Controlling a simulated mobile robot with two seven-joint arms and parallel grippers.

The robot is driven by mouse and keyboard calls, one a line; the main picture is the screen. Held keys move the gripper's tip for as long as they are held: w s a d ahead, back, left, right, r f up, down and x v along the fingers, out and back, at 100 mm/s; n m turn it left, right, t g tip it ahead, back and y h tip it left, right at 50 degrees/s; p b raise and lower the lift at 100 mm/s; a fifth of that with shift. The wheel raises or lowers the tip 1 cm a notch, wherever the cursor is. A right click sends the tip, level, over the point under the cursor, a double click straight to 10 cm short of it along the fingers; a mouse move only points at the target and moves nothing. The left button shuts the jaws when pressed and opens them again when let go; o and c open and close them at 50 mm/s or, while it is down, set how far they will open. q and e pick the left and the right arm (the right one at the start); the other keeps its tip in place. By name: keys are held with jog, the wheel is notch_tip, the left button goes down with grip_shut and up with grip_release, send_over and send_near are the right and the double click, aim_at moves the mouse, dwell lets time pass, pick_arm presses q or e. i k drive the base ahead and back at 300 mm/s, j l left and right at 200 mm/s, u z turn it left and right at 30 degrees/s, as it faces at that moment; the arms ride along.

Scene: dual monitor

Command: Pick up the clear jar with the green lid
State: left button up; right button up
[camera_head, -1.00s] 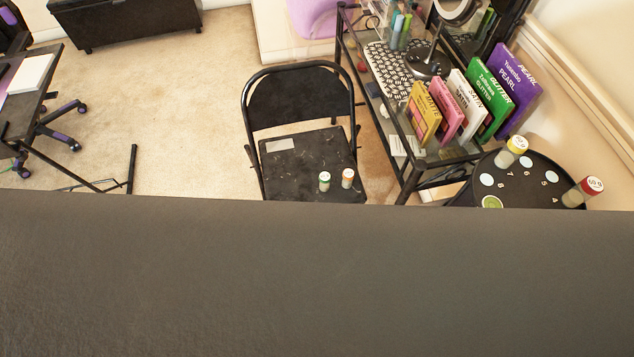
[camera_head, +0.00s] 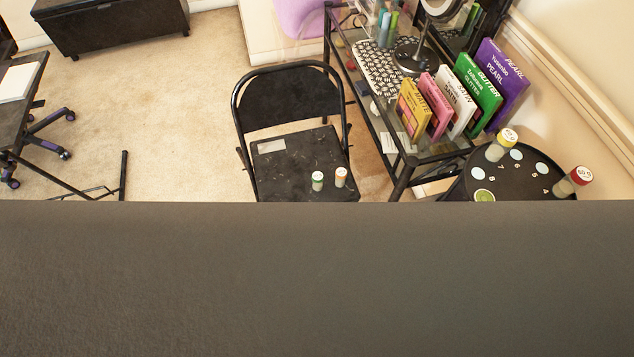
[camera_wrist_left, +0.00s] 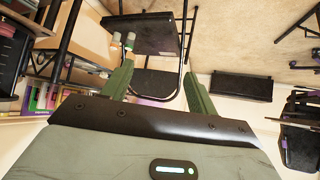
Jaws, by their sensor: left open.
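A small clear jar with a green-edged white lid (camera_head: 317,181) stands upright on the front of the black folding chair's seat (camera_head: 290,160). A similar jar with an orange-edged lid (camera_head: 341,177) stands just right of it. My right gripper is in neither view.
A round black table (camera_head: 535,180) holds yellow-lidded and red-lidded jars and a green disc. A dark grey surface hides the head view's lower part. Carpet left of the chair is open.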

aim_at(317, 176)
jog(key=i+j, duration=0.15)
jog(key=j, duration=0.25)
jog(key=i+j, duration=0.1)
jog(key=j, duration=0.3)
jog(key=i+j, duration=0.15)
jog(key=j, duration=0.25)
jog(key=i+j, duration=0.15)
jog(key=j, duration=0.25)
jog(key=j+z, duration=0.2)
jog(key=z, duration=1.65)
